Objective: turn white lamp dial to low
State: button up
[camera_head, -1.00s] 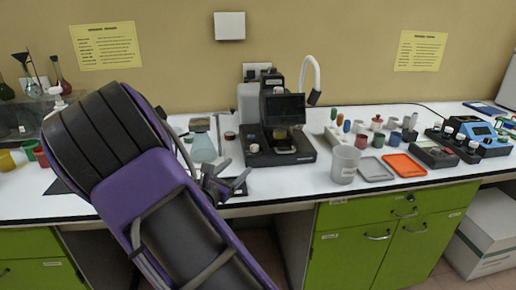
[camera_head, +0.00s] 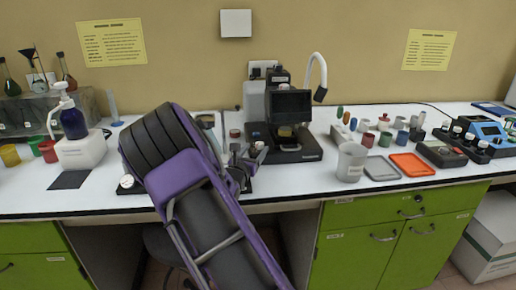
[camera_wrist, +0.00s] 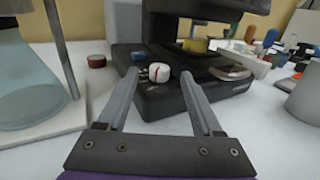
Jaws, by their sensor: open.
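The white dial (camera_wrist: 159,72) with a red mark sits on the front left of the black microscope base (camera_wrist: 175,98) in the wrist view. My gripper (camera_wrist: 160,79) is open and empty, its two fingertips to the left and right of the dial in the picture. Whether the fingers touch it I cannot tell. In the head view my gripper (camera_head: 248,160) is at the left front of the microscope (camera_head: 288,105), and the dial is not clearly seen there. The dial's setting label is not readable.
A glass flask (camera_wrist: 28,80) on a stand with a metal rod (camera_wrist: 62,45) is close on my left. A red-capped item (camera_wrist: 97,61) lies behind the left finger.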

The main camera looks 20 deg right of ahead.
aim_at(258, 146)
jog(key=shift+x, duration=1.6)
grip_shut()
